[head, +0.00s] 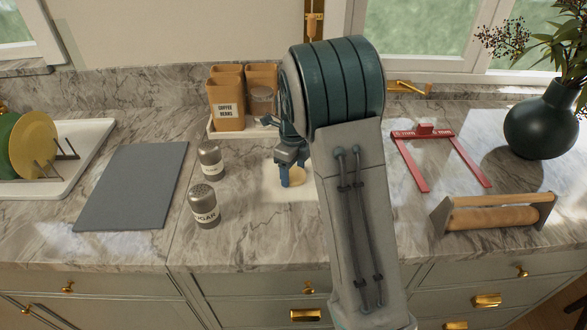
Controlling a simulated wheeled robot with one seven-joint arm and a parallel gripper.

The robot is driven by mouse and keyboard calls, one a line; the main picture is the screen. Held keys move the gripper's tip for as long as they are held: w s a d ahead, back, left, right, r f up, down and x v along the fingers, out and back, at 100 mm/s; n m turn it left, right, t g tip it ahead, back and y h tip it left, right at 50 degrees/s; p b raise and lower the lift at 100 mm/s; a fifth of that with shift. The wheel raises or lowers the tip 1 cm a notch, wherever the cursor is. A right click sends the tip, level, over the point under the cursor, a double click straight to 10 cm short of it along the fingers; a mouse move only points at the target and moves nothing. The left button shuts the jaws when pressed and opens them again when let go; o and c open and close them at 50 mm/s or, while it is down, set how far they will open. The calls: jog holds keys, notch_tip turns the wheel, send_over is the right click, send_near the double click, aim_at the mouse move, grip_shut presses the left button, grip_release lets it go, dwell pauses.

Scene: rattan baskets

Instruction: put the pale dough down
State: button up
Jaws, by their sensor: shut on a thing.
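The pale dough (297,179) shows as a small yellowish lump low over the counter, partly hidden by my gripper and arm. My gripper (286,178) points down at the middle of the counter and is shut on the dough. A pale, flat patch or sheet (272,193) lies below and around it. I cannot tell whether the dough touches this surface.
A sugar shaker (205,206) and a second shaker (211,161) stand left of my gripper. Coffee canisters (227,105) stand behind on a tray. A grey board (132,186) lies left. A red frame (410,165), rolling pin (495,216) and dark vase (541,125) are right.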

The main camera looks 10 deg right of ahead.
aim_at(293, 177)
jog(key=o, duration=0.6)
jog(key=shift+o, duration=0.2)
notch_tip(293, 177, up, 12)
jog(key=f, duration=0.1)
jog(key=s+r+n, duration=0.4)
jog(key=s+n, duration=0.2)
jog(key=s+f+n+t, duration=0.3)
jog(key=s+n, duration=1.8)
jog(key=shift+f, duration=0.15)
